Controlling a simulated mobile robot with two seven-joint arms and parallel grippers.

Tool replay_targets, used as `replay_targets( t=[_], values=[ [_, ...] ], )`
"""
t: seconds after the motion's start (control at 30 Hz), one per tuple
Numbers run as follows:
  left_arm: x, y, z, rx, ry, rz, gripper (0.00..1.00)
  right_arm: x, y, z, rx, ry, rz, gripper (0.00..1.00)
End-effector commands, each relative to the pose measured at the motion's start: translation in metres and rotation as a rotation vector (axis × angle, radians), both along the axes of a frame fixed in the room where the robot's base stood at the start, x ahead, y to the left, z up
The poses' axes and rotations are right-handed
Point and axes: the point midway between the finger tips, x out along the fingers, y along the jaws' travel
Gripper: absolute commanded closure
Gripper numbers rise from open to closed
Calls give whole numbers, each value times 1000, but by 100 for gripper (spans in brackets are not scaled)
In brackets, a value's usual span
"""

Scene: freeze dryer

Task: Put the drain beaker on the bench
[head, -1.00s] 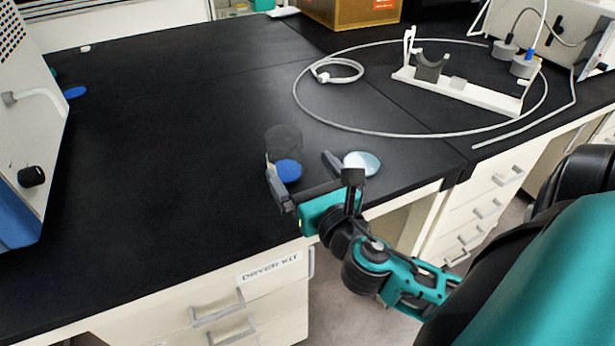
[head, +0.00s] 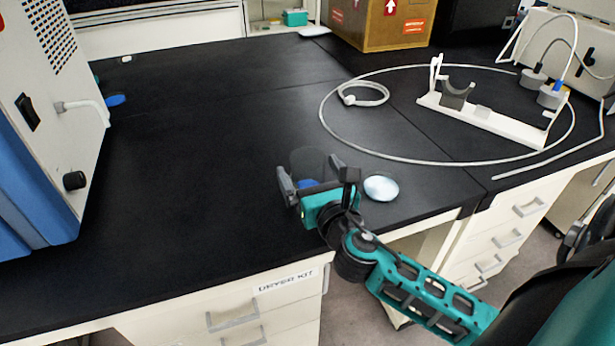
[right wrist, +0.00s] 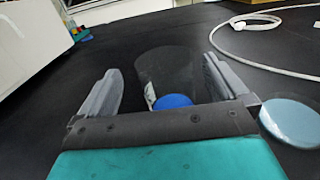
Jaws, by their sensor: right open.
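The drain beaker (head: 310,158) appears as a clear, dark-looking cup standing upright on the black bench (head: 200,190), near its front edge. It also shows in the right wrist view (right wrist: 168,68), between and slightly beyond the fingers. A blue round piece (right wrist: 173,101) lies at its near side; I cannot tell whether it is inside or in front. My right gripper (head: 309,172) is open and low over the bench, with its fingers pointing at the beaker, one on each side. I see no grip on it. My left gripper is not in view.
A pale round dish (head: 381,188) lies just right of the right gripper. A grey hose loop (head: 345,140) and a white stand (head: 485,122) lie at the right. A cardboard box (head: 385,22) is at the back. A white and blue machine (head: 45,120) stands left. The bench's middle is clear.

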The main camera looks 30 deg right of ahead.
Motion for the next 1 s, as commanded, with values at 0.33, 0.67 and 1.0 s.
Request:
replay_targets(
  t=[0.33, 0.67, 1.0],
  values=[
    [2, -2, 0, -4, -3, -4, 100, 37, -15, -2, -2, -3, 0, 0],
    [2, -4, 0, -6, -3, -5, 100, 52, -19, -2, -1, 0, 1, 0],
    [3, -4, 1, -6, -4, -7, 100, 52, -19, -2, -1, 0, 1, 24]
  ],
)
